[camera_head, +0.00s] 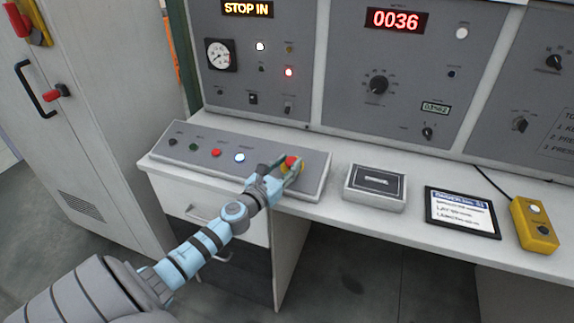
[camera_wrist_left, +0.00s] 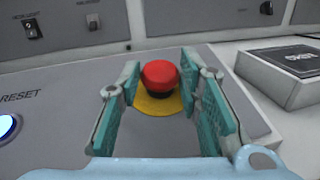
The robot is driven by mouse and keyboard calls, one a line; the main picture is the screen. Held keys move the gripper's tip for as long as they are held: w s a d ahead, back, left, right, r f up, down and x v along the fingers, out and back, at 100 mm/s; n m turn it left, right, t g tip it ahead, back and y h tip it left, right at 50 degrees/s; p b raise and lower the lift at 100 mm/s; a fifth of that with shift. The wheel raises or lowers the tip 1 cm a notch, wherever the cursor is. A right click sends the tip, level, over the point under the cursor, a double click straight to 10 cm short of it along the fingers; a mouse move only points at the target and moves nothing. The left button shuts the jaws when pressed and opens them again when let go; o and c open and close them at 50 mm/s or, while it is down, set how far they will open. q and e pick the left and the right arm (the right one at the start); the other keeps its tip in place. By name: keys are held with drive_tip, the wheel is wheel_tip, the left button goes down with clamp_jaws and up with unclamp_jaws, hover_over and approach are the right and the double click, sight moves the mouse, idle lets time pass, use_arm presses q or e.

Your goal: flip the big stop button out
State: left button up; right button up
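The big stop button is a red mushroom head on a yellow disc, at the right end of the sloped grey button panel (camera_head: 318,168). In the head view the red button (camera_head: 292,162) is partly covered by my left gripper (camera_head: 287,170). In the left wrist view the button (camera_wrist_left: 160,78) stands between the two teal finger pads of my left gripper (camera_wrist_left: 165,100). The fingers are open, one on each side, with a visible gap to the button. The display above reads "STOP IN" (camera_head: 247,9). My right gripper is not in view.
Left along the panel are a lit blue reset button (camera_head: 239,157), a small red button (camera_head: 216,153) and other small buttons. Right on the desk are a grey box (camera_head: 375,187), a framed sign (camera_head: 462,212) and a yellow pendant box (camera_head: 535,223). Upright instrument panels stand behind.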

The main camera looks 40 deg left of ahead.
use_arm(q)
clamp_jaws()
drive_tip(key=shift+r+p, duration=0.55)
drive_tip(key=shift+p, duration=0.1)
drive_tip(key=shift+o, duration=1.7)
unclamp_jaws()
drive_tip(key=shift+f, duration=0.1)
drive_tip(key=o, duration=0.4)
drive_tip(key=shift+s, duration=0.15)
drive_tip(key=shift+o, duration=0.2)
drive_tip(key=s+d, duration=0.1)
drive_tip(key=s, duration=1.1)
drive_tip(key=shift+d, duration=0.3)
